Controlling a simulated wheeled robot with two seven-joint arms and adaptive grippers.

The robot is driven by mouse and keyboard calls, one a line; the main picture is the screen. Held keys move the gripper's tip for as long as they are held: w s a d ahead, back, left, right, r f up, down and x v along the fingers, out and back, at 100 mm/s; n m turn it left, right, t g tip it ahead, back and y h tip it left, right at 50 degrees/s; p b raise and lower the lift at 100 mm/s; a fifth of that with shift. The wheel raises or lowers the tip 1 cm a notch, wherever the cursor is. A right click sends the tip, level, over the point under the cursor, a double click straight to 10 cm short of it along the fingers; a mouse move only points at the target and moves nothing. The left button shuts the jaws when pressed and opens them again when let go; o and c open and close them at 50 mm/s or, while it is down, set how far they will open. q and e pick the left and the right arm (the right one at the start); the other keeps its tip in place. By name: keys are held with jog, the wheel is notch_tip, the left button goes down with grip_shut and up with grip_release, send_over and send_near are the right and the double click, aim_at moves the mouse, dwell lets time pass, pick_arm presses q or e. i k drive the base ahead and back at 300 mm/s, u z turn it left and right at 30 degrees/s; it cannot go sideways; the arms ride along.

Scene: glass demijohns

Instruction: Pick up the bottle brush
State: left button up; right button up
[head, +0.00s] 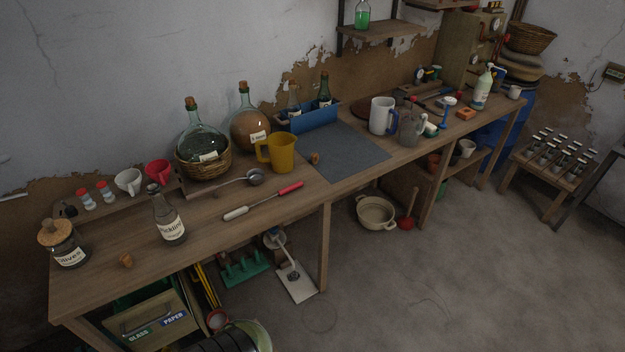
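What looks like the bottle brush (262,201) lies on the wooden workbench (205,226) near its front edge. It has a red handle at the right, a thin dark stem and a pale, thicker end at the left. It lies at a slant, in front of a ladle (255,177) and the yellow jug (280,152). Nothing lies on top of it. Neither of my grippers shows in the head view.
A labelled bottle (166,217) stands to the left of the brush. Glass demijohns (249,128) stand behind, one in a wicker basket (203,168). A grey mat (345,158) lies to the right. The bench top right around the brush is mostly clear.

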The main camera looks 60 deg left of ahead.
aim_at(232, 215)
jog(key=i, duration=1.9)
jog(key=u, duration=3.3)
